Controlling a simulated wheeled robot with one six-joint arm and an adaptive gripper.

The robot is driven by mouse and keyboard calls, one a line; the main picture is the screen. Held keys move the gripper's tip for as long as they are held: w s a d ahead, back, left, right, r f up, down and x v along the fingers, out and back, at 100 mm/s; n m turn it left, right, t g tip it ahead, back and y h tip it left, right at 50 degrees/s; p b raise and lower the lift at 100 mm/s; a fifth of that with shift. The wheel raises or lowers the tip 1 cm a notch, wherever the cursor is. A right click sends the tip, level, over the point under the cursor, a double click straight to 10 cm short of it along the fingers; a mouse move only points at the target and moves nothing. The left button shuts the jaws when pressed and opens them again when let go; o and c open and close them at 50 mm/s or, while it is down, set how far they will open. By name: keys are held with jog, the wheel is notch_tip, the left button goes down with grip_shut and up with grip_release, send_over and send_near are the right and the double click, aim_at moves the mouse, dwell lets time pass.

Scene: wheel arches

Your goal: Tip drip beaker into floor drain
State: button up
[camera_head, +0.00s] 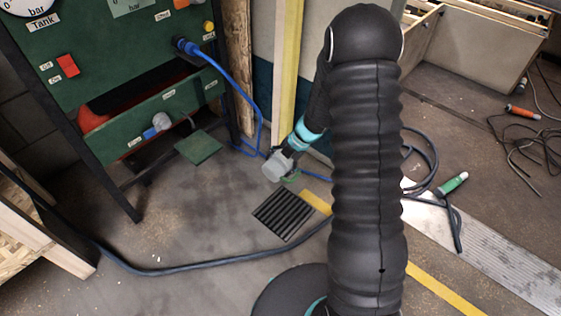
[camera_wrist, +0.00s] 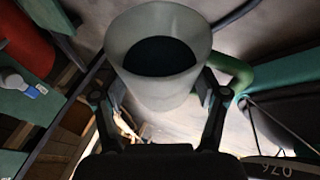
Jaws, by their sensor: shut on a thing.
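The drip beaker (camera_wrist: 130,82) is a whitish translucent cup with dark contents, its open mouth facing the wrist camera. My gripper (camera_wrist: 160,98) is shut on it, one finger on each side. In the head view the pale beaker (camera_head: 277,167) hangs at the end of my arm, looking tilted. The floor drain (camera_head: 288,214) is a dark slatted square grate in the grey floor, just below and right of the beaker in the picture. A gap between them cannot be judged exactly. I see no liquid on the grate.
A green tank panel (camera_head: 110,70) stands at left with a blue hose (camera_head: 240,90) and a small green plate (camera_head: 198,148). A dark cable (camera_head: 170,269) crosses the floor in front of the drain. A green-handled tool (camera_head: 452,184) lies at right. Bare floor is left of the drain.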

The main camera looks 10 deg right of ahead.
jog(key=shift+s+a+f+g+y+b, duration=0.1)
jog(key=shift+s+f+g+y+b, duration=0.05)
jog(key=shift+f+g+y+b, duration=0.35)
jog(key=shift+r+y+p, duration=0.25)
jog(key=shift+y+p, duration=0.15)
jog(key=shift+p, duration=0.2)
jog(key=shift+f+m+g+y+p, duration=0.25)
jog(key=shift+m+g+y+p, duration=0.2)
jog(key=shift+y+p, duration=0.4)
jog(key=shift+w+d+f+g+y+p, duration=0.2)
jog(key=shift+d+f+g+y+p, duration=0.1)
jog(key=shift+g+y+p, duration=0.1)
